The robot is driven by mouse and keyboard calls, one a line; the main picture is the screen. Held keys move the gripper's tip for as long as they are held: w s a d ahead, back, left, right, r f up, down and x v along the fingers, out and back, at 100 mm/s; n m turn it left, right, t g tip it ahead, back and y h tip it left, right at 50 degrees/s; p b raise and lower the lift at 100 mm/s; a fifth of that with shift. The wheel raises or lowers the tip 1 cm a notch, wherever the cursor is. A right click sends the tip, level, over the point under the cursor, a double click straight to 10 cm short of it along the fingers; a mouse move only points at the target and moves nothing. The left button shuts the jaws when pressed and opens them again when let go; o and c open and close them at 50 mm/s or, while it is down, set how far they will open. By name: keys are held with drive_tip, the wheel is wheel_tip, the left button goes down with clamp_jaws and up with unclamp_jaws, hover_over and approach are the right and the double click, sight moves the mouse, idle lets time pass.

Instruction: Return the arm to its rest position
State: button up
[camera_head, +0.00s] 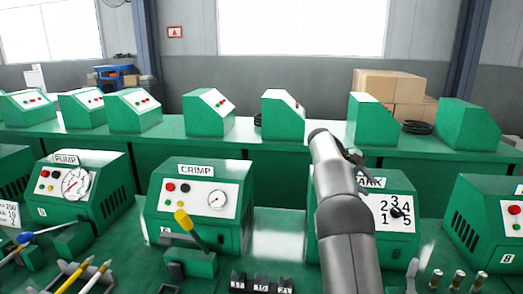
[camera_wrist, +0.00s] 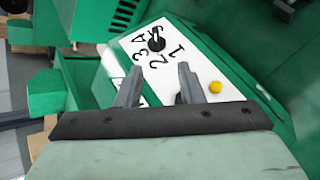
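My arm (camera_head: 340,200) reaches up and forward over the right-middle green machine, and its far end hides part of that machine. In the wrist view my gripper (camera_wrist: 158,77) has its two fingers apart with nothing between them. Beyond the fingers is a white panel (camera_wrist: 177,66) with a black dial knob (camera_wrist: 156,43), printed digits and a yellow button (camera_wrist: 215,87). In the head view the machine behind my arm has a numbered dial (camera_head: 397,212) and a partly hidden label ending in "ARK". The fingers look apart from the panel; the exact gap cannot be told.
The CRIMP machine (camera_head: 203,203) with a yellow-handled lever (camera_head: 190,228) stands left of my arm. The PUMP machine (camera_head: 75,185) is farther left. Several green consoles line the back bench (camera_head: 235,147). Cardboard boxes (camera_head: 388,88) stand behind. Yellow-handled tools (camera_head: 75,277) lie front left.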

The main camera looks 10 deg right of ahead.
drive_tip(key=s+a+f+m+t+y, duration=0.25)
drive_tip(key=s+a+y, duration=0.35)
drive_tip(key=s+a, duration=1.3)
drive_tip(key=s+a+f+y, duration=0.1)
drive_tip(key=s+a+f, duration=0.1)
drive_tip(key=s, duration=0.5)
drive_tip(key=s+a+f+m+y, duration=0.1)
drive_tip(key=s+a+f, duration=0.2)
drive_tip(key=s, duration=0.4)
drive_tip(key=s+a+f+y, duration=0.1)
drive_tip(key=s+a+f, duration=0.2)
drive_tip(key=s, duration=0.5)
drive_tip(key=shift+f+m, duration=0.35)
drive_tip(key=shift+f, duration=0.25)
